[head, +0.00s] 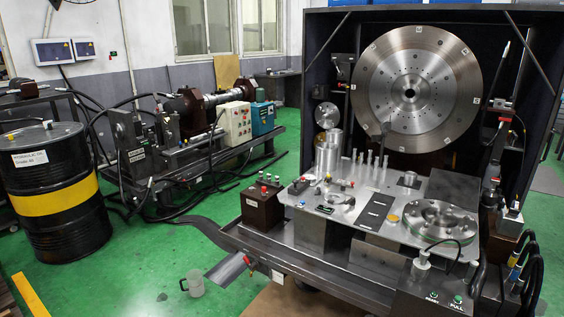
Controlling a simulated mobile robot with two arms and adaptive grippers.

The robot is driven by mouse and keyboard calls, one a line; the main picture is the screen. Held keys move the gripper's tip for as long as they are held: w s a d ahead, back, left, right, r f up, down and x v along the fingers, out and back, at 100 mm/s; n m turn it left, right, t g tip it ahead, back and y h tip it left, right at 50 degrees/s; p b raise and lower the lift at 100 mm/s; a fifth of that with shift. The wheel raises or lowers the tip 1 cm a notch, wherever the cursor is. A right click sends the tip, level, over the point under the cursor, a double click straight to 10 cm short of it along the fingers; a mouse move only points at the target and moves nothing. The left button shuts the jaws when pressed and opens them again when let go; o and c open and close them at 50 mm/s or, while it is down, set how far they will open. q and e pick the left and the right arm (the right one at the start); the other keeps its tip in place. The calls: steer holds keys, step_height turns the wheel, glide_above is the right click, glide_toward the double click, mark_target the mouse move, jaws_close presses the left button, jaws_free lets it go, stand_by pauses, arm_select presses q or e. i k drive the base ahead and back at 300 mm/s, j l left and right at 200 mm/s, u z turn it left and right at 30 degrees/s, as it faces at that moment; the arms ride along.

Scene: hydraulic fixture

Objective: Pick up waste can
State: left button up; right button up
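No thing in view is clearly marked as a waste can. A small pale, translucent can with a side handle (194,283) stands upright on the green floor, left of the fixture's front corner. Its contents cannot be made out. A large black drum with a yellow band and a white label (60,190) stands upright on the floor at the left. Neither of my grippers is in view, so nothing shows of what they hold.
The fixture's steel table (375,205) with a large disc (416,88) behind it fills the right side. A pump rig with hoses (185,150) stands at the back left. Green floor (140,270) is clear between the drum and the small can.

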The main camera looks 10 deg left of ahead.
mark_target(194, 278)
steer(key=i+j+u, duration=0.2)
steer(key=i+u, duration=1.1)
steer(key=i, duration=0.15)
steer(key=l, duration=0.05)
